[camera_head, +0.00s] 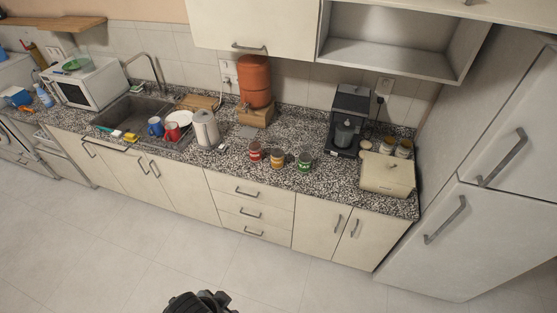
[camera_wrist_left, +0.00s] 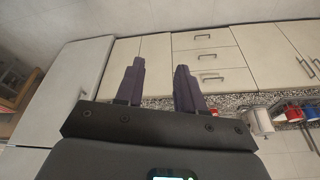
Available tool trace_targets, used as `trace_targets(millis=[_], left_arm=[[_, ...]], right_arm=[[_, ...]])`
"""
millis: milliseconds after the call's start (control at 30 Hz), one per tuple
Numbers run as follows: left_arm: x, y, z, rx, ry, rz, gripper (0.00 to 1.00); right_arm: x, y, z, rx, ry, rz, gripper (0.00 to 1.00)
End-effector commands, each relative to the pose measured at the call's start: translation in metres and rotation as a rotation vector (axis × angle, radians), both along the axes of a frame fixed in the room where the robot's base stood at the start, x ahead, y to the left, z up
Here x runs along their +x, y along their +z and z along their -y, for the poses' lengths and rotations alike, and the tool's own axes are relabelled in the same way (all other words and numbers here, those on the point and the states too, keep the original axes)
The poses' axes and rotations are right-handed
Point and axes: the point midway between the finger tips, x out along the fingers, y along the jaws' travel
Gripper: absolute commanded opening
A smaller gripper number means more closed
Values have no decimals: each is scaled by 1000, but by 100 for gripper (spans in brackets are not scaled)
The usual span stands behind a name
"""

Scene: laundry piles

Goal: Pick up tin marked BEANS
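Three small tins stand upright in a row on the granite counter: a red tin (camera_head: 255,152), a yellow-orange tin (camera_head: 277,159) and a green tin (camera_head: 304,161). Their labels are too small to read, so I cannot tell which is marked BEANS. My left gripper (camera_wrist_left: 160,64) is open in the left wrist view, with two dark fingers apart and nothing between them. A dark part of mine shows at the bottom edge of the head view, over the floor and well away from the tins. My right gripper cannot be made out.
A coffee machine (camera_head: 347,122) and a cream bread box (camera_head: 387,174) stand right of the tins. A kettle (camera_head: 205,129) and an orange dispenser (camera_head: 255,81) stand left and behind. An open shelf (camera_head: 392,62) hangs above. The floor (camera_head: 130,240) before the drawers is clear.

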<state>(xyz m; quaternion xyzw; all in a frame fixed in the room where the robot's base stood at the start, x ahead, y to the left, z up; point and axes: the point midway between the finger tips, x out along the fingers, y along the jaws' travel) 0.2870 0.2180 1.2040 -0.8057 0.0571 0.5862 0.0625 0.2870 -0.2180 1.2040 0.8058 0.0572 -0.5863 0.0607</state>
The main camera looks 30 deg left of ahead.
Motion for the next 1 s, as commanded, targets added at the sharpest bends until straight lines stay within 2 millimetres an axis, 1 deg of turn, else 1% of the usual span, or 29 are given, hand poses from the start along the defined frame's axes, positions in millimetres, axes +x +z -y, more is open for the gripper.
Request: trace_targets(millis=[233, 633, 900, 1000], left_arm=[[0, 0, 0, 0, 0, 0, 38], [0, 0, 0, 0, 0, 0, 99], [1, 0, 0, -3, 9, 1, 100], [7, 2, 1, -15, 26, 34, 100]], right_arm=[[0, 0, 2, -8, 5, 0, 100], [0, 0, 2, -7, 5, 0, 100], [0, 0, 0, -1, 1, 0, 100], [0, 0, 0, 0, -1, 0, 100]])
